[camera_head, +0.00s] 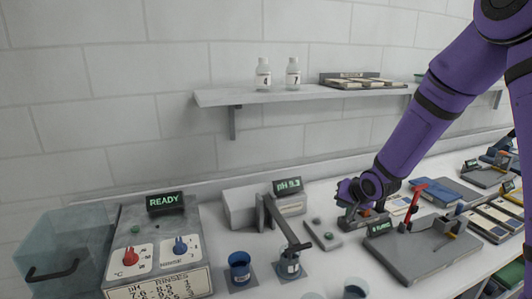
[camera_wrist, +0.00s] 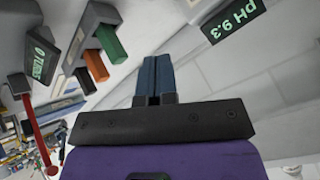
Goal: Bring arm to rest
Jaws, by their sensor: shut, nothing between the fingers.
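My purple arm (camera_head: 425,115) comes in from the upper right and reaches down over the bench. My gripper (camera_wrist: 157,72) shows in the wrist view as two blue fingers side by side, shut with nothing between them. In the head view the gripper end is low over the bench, between the pH 9.3 meter (camera_head: 288,186) and the grey board with a red lever (camera_head: 420,245). The fingertips are hard to make out there, and I cannot tell whether they touch anything.
A washer with a READY display (camera_head: 165,203) stands at left. A wall shelf (camera_head: 300,95) with two bottles runs above the bench. Several trays and tools crowd the right. The wall area at upper left is clear.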

